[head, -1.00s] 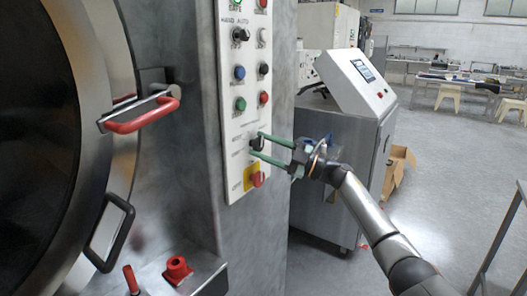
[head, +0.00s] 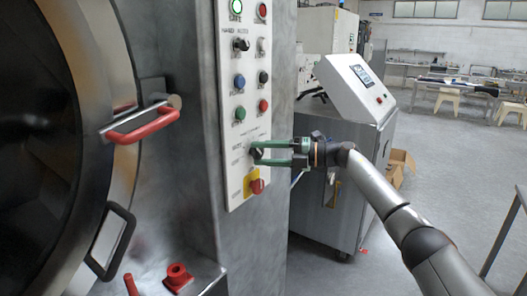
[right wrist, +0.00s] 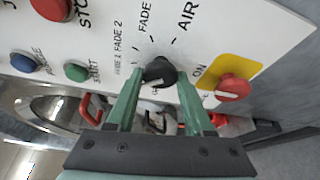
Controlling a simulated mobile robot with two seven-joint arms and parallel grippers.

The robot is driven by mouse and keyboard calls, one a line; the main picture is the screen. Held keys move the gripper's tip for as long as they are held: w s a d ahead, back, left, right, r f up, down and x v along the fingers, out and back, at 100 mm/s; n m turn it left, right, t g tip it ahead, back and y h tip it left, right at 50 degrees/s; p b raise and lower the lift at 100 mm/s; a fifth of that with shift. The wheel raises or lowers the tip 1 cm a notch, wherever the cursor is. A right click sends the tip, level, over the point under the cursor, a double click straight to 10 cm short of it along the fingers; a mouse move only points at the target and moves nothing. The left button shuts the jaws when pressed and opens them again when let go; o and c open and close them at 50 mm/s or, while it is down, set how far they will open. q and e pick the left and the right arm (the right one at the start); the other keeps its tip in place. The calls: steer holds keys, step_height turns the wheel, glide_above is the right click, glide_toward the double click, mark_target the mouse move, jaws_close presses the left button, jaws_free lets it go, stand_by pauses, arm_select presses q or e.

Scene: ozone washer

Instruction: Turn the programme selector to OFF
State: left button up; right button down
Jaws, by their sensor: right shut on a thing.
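The programme selector is a small black knob (head: 257,153) low on the white control panel. It also shows in the right wrist view (right wrist: 159,71), with printed labels fanned around it, among them FADE and AIR. The label OFF cannot be made out. My right gripper (head: 258,152) reaches in level from the right, and its two green fingers are shut on the knob, one on either side. The fingers also flank the knob in the right wrist view (right wrist: 160,84). A pale mark shows on the knob, but its exact setting is unclear. My left gripper is not in view.
A red switch on a yellow plate (head: 256,186) sits just below the selector. Coloured buttons (head: 239,114) and small knobs are above it. The washer door with a red handle (head: 143,126) is at left. A grey console (head: 355,88) stands behind my right arm.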

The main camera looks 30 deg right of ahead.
steer(key=n+h+p, duration=0.1)
steer(key=n, duration=0.1)
steer(key=n+h+p, duration=0.1)
steer(key=n, duration=0.2)
steer(key=shift+r+g+h, duration=0.1)
steer(key=shift+g+h, duration=0.2)
steer(key=shift+g, duration=0.1)
steer(key=n+h+p, duration=0.1)
steer(key=n+h, duration=0.1)
steer(key=n, duration=0.2)
steer(key=shift+a, duration=0.1)
steer(key=shift+t+h, duration=0.3)
steer(key=shift+h, duration=0.1)
steer(key=shift+c, duration=1.6)
jaws_free()
steer(key=b+v, duration=0.3)
steer(key=v, duration=0.9)
steer(key=shift+s, duration=0.25)
